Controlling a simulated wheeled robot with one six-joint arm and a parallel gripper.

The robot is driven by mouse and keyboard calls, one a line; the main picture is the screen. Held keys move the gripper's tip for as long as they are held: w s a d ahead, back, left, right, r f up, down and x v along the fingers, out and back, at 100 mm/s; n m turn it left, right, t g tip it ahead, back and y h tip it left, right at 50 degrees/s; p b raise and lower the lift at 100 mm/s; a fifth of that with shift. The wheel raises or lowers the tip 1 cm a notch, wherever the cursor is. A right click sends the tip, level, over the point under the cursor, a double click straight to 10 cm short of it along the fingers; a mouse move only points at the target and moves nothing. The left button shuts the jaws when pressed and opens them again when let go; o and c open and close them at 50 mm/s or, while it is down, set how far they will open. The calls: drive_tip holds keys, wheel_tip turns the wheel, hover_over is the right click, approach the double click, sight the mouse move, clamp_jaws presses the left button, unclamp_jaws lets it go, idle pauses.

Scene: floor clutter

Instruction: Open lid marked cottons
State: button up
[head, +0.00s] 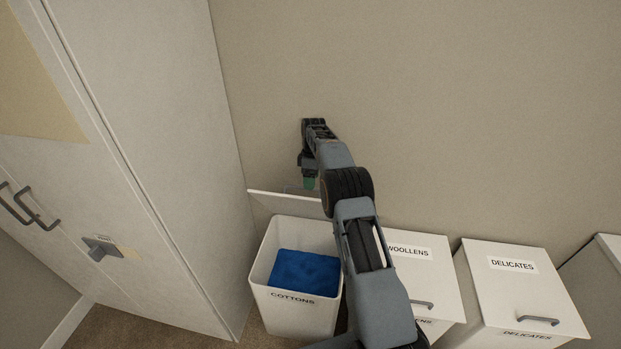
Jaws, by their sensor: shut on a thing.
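The bin marked COTTONS (292,312) stands left of the other bins, with blue cloth (305,270) inside. Its lid (268,201) is raised at the back of the bin, close to the wall, and shows as a narrow pale strip. My gripper (309,184) is at the raised lid, its greenish tips at the lid's upper edge. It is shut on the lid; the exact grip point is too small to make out. My arm hides the right side of the bin and part of the lid.
The WOOLLENS bin (428,276) and the DELICATES bin (522,290) stand to the right with lids shut. A tall pale cabinet (130,190) with handles is close on the left. The plain wall (430,120) rises behind the bins.

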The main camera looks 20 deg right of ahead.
drive_tip(key=shift+o, duration=1.1)
drive_tip(key=shift+d+f, duration=0.2)
drive_tip(key=shift+f, duration=0.65)
drive_tip(key=shift+s+a+r, duration=0.1)
drive_tip(key=shift+s+r, duration=0.1)
drive_tip(key=shift+r, duration=0.05)
drive_tip(key=shift+c, duration=1.8)
drive_tip(key=shift+r, duration=0.2)
drive_tip(key=shift+c, duration=0.4)
drive_tip(key=r+p, duration=0.2)
drive_tip(key=r, duration=0.2)
drive_tip(key=w+r+p, duration=0.1)
drive_tip(key=r, duration=0.3)
drive_tip(key=w+r+p, duration=0.1)
drive_tip(key=r+p, duration=0.1)
drive_tip(key=r, duration=0.2)
drive_tip(key=shift+d+r+p, duration=0.3)
drive_tip(key=shift+d+r, duration=0.05)
drive_tip(key=shift+c, duration=0.2)
drive_tip(key=r+p, duration=0.1)
drive_tip(key=p, duration=0.1)
drive_tip(key=shift+w+r+p, duration=0.2)
drive_tip(key=shift+r+p, duration=0.15)
drive_tip(key=shift+p, duration=0.05)
drive_tip(key=shift+c, duration=0.4)
